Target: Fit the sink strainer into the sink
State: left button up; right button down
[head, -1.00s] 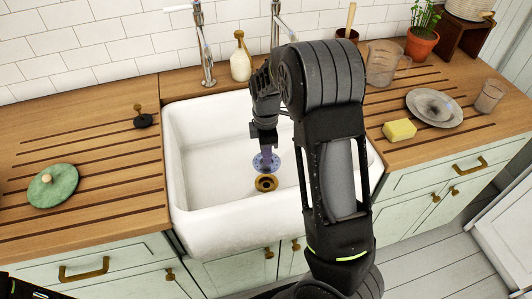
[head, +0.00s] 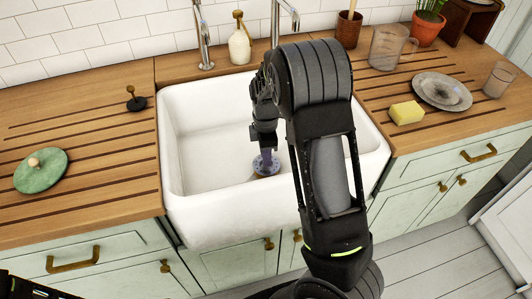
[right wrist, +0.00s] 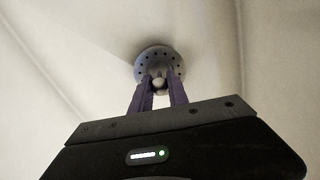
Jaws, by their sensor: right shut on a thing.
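The sink strainer (head: 266,166) is a blue-grey disc with holes round its rim and a small knob. My right gripper (head: 265,151) is shut on its knob and points down into the white sink (head: 205,217). The right wrist view shows both purple fingers (right wrist: 159,88) on the knob, with the strainer's perforated rim (right wrist: 151,57) beyond them. The strainer is over the brass drain, which is almost wholly hidden under it. I cannot tell whether the strainer touches the drain or is seated. My left gripper is not in view.
A black stopper (head: 136,103) and a green lid (head: 41,170) lie on the left counter. A soap bottle (head: 239,45) and taps (head: 204,42) stand behind the sink. A yellow sponge (head: 407,112), a plate (head: 441,90) and a glass jug (head: 388,47) are on the right counter.

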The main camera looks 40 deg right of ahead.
jog(key=shift+f+b, duration=0.4)
jog(key=shift+f, duration=0.4)
jog(key=shift+f+b, duration=0.65)
jog(key=shift+b, duration=0.1)
dwell(2.1)
jog(key=c, duration=1.2)
grip_release()
jog(key=shift+o, duration=0.3)
jog(key=o, duration=0.5)
jog(key=shift+r+p, duration=2.9)
jog(key=shift+r, duration=1.15)
